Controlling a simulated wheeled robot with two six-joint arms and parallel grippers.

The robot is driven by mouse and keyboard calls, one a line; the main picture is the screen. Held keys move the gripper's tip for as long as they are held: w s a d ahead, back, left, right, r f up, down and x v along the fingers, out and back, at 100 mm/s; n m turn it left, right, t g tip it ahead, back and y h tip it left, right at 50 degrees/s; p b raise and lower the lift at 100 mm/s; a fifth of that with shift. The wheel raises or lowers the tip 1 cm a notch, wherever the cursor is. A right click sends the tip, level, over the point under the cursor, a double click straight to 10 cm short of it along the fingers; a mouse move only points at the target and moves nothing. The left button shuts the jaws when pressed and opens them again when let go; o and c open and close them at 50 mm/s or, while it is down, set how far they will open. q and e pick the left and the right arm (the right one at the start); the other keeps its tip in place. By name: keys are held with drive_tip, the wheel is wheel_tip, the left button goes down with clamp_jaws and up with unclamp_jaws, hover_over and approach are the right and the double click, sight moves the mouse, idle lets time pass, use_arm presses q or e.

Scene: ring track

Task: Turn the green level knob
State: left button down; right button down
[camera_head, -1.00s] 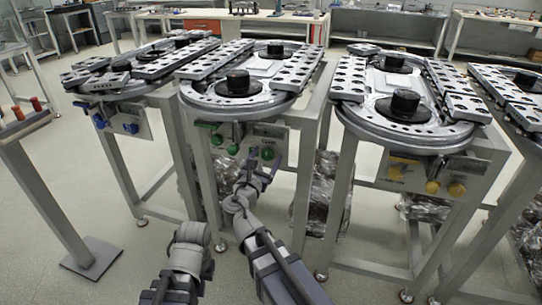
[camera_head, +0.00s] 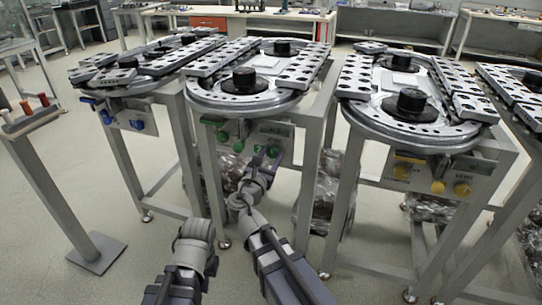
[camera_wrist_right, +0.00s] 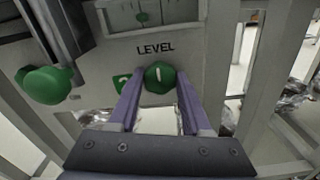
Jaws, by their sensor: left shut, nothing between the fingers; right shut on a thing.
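The green level knob (camera_wrist_right: 160,77) sits under the printed word LEVEL in the right wrist view, its white mark near upright. It also shows in the head view (camera_head: 273,151), on the front panel of the second ring track from the left. My right gripper (camera_wrist_right: 158,92) has its two purple fingers on either side of the knob and is shut on it. In the head view my right gripper (camera_head: 267,161) reaches up to the panel from below. My left arm shows at the bottom, but its gripper is not seen.
Another green knob (camera_wrist_right: 45,85) stands out left of the level knob. A small gauge (camera_wrist_right: 140,14) is above it. Ring tracks with blue knobs (camera_head: 137,124) and yellow knobs (camera_head: 462,189) stand to either side. A post with coloured pegs (camera_head: 27,108) is at the left.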

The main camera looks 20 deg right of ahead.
drive_tip(key=shift+m, duration=0.3)
drive_tip(key=m, duration=0.5)
drive_tip(key=shift+m, duration=0.3)
drive_tip(key=m, duration=0.5)
drive_tip(key=shift+m, duration=0.4)
drive_tip(key=shift+c, duration=1.7)
unclamp_jaws()
drive_tip(key=shift+s, duration=0.2)
